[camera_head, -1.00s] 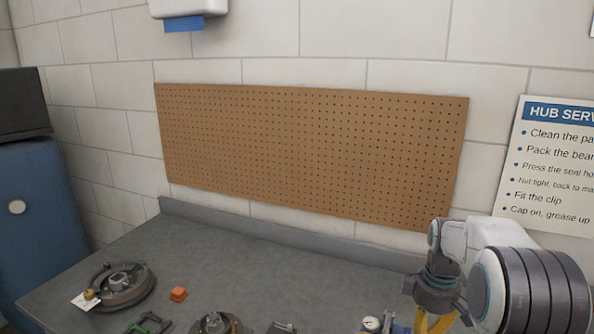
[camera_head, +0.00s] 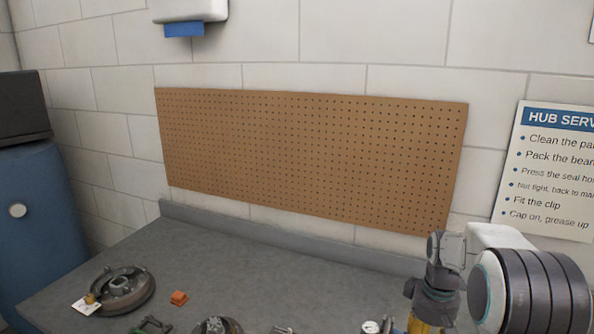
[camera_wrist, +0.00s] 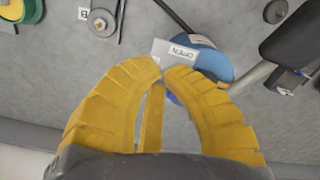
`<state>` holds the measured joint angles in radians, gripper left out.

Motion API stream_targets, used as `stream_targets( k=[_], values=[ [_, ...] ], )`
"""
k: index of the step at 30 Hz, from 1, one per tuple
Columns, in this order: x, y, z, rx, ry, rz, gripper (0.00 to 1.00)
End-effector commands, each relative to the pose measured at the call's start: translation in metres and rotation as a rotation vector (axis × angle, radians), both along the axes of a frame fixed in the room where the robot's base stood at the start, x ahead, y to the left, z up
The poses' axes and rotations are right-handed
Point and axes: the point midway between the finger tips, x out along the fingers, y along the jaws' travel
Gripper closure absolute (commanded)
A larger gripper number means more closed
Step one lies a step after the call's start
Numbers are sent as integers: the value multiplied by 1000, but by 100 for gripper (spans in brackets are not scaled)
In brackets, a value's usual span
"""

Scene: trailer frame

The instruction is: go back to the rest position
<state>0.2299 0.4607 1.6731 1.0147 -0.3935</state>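My gripper (camera_head: 428,322) hangs over the right part of the grey bench, at the bottom edge of the head view, where its fingertips are cut off. In the wrist view, the two yellow fingers of my gripper (camera_wrist: 164,68) curve in and their tips meet or almost meet. I see nothing held between them.
The grey bench (camera_head: 240,260) is clear toward the back. A pegboard (camera_head: 310,155) and a poster (camera_head: 550,170) are on the wall.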

Motion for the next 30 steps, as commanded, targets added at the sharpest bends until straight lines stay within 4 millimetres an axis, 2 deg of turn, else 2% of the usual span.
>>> stream_targets(
  k=[2, 5, 12, 18, 24, 30],
  values=[
    [-24, 5, -18, 9, 57, -101, 100],
    [-51, 12, -23, 10, 90, -204, 100],
    [-121, 36, -3, 0, 85, -344, 100],
    [-172, 56, 19, -3, 23, -331, 100],
    [-212, 72, 37, -2, -69, -283, 100],
    [-231, 83, 56, 6, -197, -236, 100]
  ],
)
